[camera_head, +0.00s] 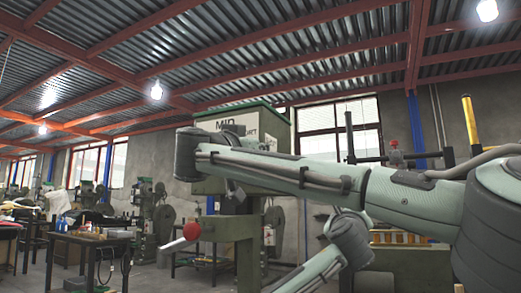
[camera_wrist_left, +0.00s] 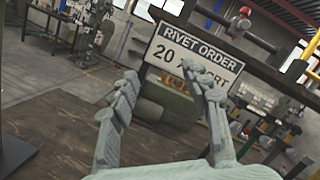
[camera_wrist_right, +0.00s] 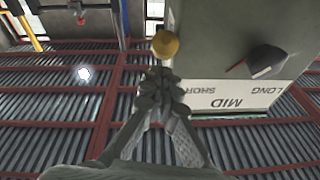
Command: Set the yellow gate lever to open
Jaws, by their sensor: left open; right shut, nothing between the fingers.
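A yellow round knob (camera_wrist_right: 165,44), which looks like the end of the gate lever, shows in the right wrist view beside the green press housing. My right gripper (camera_wrist_right: 160,84) is shut and empty, its fingertips just below the knob in that view; I cannot tell whether they touch. The lever's shaft and setting are not visible. In the head view my right arm crosses in front of the press (camera_head: 240,220) and hides the knob and the gripper. My left gripper (camera_wrist_left: 160,75) is open and empty, in front of a sign (camera_wrist_left: 190,58) reading "RIVET ORDER 20".
The press has a white LONG, MID, SHORT scale (camera_wrist_right: 235,100) and a dark pointer (camera_wrist_right: 265,60). A yellow upright handle (camera_head: 471,125) and red knob (camera_head: 394,144) stand at the right. A tool table (camera_head: 90,236) is left.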

